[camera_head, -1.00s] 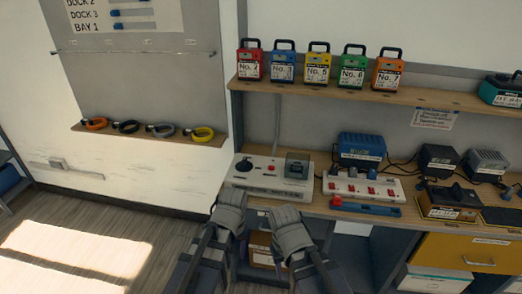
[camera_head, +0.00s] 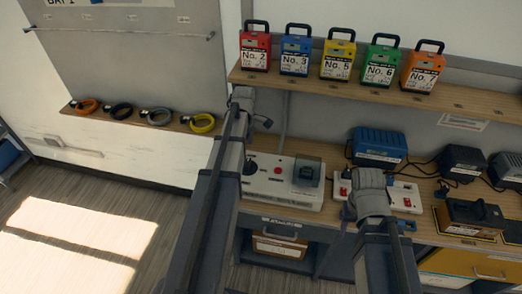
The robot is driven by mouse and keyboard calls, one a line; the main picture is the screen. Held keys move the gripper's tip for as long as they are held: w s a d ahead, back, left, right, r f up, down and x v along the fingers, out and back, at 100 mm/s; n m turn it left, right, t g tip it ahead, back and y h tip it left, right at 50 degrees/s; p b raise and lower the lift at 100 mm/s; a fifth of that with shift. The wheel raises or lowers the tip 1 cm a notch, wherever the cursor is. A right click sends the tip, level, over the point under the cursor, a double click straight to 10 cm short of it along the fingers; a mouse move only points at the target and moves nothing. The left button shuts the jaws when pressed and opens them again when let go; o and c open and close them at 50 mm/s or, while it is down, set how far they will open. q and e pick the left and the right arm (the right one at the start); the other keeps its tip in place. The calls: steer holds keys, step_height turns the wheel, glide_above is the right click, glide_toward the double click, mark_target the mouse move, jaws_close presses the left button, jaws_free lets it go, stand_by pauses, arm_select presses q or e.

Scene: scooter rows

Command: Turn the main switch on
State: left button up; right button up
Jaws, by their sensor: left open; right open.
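A white control box (camera_head: 268,194) on the bench carries a dark knob (camera_head: 250,167), a red button (camera_head: 278,170) and a grey covered unit (camera_head: 307,172). I cannot tell which of these is the main switch, or its position. My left gripper (camera_head: 258,110) is raised above and behind the box's left end in the picture, near the shelf's left end, open and empty. My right gripper (camera_head: 365,192) is open over the left part of a white power strip (camera_head: 405,196) with red switches, hiding part of it. It is right of the control box.
Several coloured battery packs stand on the shelf (camera_head: 375,87) above the bench. Blue (camera_head: 378,147) and black (camera_head: 462,162) chargers with cables sit behind the strip. The floor at left is clear.

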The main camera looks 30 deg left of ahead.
mark_target(248, 162)
arm_select(q)
steer(key=shift+s, duration=0.1)
steer(key=shift+f+b, duration=0.65)
steer(key=shift+b, duration=0.1)
step_height(248, 162, down, 6)
steer(key=b, duration=0.6)
steer(key=shift+f, duration=0.2)
steer(key=c, duration=1.4)
